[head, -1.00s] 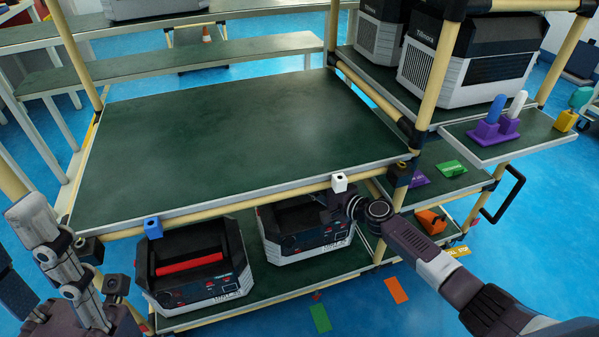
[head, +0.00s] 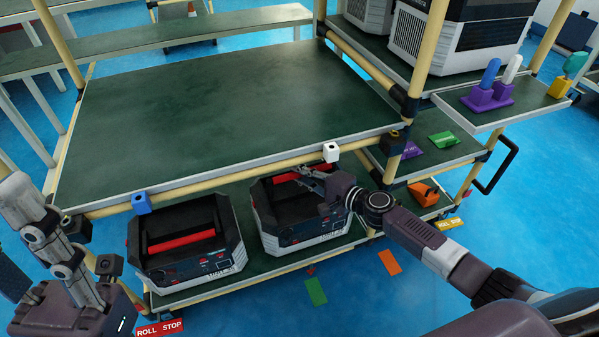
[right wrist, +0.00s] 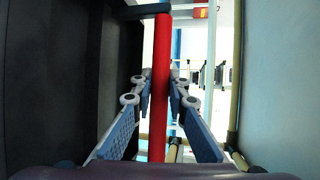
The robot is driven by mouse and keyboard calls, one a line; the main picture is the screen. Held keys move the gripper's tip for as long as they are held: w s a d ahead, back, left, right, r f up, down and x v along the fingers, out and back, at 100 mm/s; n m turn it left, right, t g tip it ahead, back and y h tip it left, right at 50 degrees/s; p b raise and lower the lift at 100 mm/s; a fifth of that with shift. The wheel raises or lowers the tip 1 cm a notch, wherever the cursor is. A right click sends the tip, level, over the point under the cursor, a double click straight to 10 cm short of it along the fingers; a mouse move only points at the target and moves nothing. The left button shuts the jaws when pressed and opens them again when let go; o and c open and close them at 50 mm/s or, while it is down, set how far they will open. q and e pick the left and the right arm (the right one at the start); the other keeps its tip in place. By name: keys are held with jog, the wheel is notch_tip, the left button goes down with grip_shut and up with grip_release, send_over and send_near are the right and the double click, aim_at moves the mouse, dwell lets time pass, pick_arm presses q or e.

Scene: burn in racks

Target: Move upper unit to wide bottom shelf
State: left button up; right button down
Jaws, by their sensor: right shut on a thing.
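On the wide bottom shelf (head: 255,267) stand two dark-topped units with pale sides. The right unit (head: 290,235) has my right gripper (head: 304,178) at its top; the left unit (head: 190,265) stands apart with its red handle (head: 182,241) free. In the right wrist view the right unit's red handle (right wrist: 161,75) runs between my fingers, which are shut on it. The right unit sits low at the shelf, but I cannot tell whether it bears fully on it. My left gripper (head: 32,298) is at the lower left, away from the units; its fingers are unclear.
The wide green upper deck (head: 220,105) is bare. Pale units (head: 445,45) stand on the right rack's upper shelf. A side tray (head: 535,105) holds purple and yellow holders. A blue block (head: 141,203) and a white block (head: 331,152) sit on the front rail, close above the units.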

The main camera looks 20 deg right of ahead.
jog(key=shift+w+r, duration=0.25)
jog(key=shift+r, duration=0.05)
jog(key=c, duration=2.2)
grip_release()
jog(key=shift+s+f, duration=0.25)
jog(key=shift+f, duration=0.3)
jog(key=shift+c, duration=0.2)
jog(key=o, duration=0.4)
jog(key=shift+r, duration=0.1)
jog(key=shift+c, duration=0.2)
jog(key=shift+s, duration=0.1)
jog(key=p+v, duration=0.2)
jog(key=v, duration=1)
